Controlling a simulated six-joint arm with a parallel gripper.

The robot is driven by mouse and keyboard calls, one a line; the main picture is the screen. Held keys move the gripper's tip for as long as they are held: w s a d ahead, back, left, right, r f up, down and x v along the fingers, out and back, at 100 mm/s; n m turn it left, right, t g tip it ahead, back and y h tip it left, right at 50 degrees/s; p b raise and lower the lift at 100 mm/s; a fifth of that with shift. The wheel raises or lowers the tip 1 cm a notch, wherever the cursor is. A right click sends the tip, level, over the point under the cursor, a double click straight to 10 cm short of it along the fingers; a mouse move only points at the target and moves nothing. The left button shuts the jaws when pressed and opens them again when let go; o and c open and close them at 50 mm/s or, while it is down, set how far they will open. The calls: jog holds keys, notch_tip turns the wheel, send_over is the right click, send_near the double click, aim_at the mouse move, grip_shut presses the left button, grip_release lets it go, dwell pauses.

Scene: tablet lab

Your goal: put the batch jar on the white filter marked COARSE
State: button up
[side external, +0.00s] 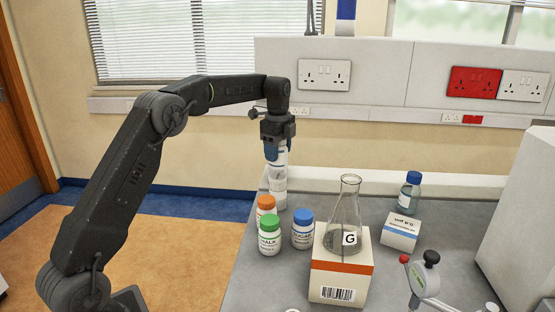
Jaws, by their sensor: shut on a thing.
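My gripper (278,146) points down at the back left of the bench. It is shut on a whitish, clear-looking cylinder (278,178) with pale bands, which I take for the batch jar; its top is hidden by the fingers. The cylinder's lower end is near the bench top, behind the orange-capped bottle, and I cannot tell whether it touches the bench or another thing under it. I cannot make out a white filter marked COARSE. A small box with upside-down print (401,231) lies at the right.
Orange-capped (266,206), green-capped (269,237) and blue-capped (303,230) bottles stand in front of the cylinder. A flask marked G (345,222) stands on a box (340,275). A blue-capped clear bottle (410,195) and a knobbed device (428,278) are at the right.

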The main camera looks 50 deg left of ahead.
jog(key=shift+f, duration=1.4)
jog(key=shift+f, duration=0.1)
jog(key=o, duration=1)
jog(key=shift+c, duration=0.2)
